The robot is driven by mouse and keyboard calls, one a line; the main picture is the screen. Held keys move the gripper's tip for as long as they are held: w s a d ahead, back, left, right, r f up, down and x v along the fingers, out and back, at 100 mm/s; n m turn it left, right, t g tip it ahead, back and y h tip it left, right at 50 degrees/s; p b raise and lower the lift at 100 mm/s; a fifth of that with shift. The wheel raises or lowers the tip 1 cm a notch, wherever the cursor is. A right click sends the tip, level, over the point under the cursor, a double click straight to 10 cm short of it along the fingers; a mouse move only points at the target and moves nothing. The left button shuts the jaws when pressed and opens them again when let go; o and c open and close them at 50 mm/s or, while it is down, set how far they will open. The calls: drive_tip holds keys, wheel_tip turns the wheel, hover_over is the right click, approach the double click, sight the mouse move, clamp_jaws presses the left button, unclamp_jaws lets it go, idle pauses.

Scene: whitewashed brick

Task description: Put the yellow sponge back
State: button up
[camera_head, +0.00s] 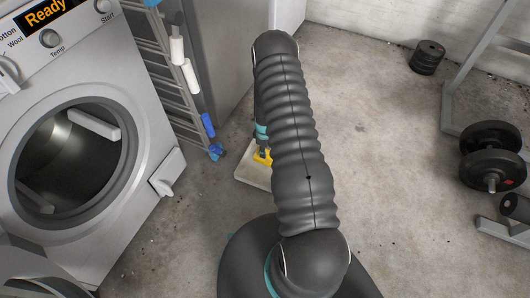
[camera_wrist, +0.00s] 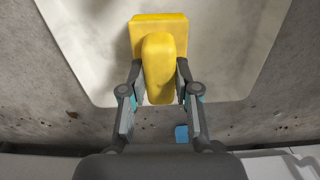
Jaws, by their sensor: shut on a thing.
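The yellow sponge (camera_wrist: 159,35) is a yellow block with a rounded raised part that points toward my gripper. My gripper (camera_wrist: 160,88) has its two fingers closed on this rounded part, one on each side. The sponge is over a pale shallow tray (camera_wrist: 230,55) on the floor; I cannot tell whether it touches the tray. In the head view the sponge (camera_head: 262,157) is a small yellow patch, mostly hidden behind my arm, and the pale tray (camera_head: 246,172) shows left of the arm.
A washing machine (camera_head: 85,130) with an open round door stands at the left. A folded rack (camera_head: 170,70) leans beside a grey cabinet (camera_head: 215,50). Weight plates (camera_head: 428,57) and a dumbbell (camera_head: 492,155) lie at the right.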

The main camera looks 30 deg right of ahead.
drive_tip(key=shift+f, duration=0.55)
drive_tip(key=o, duration=1)
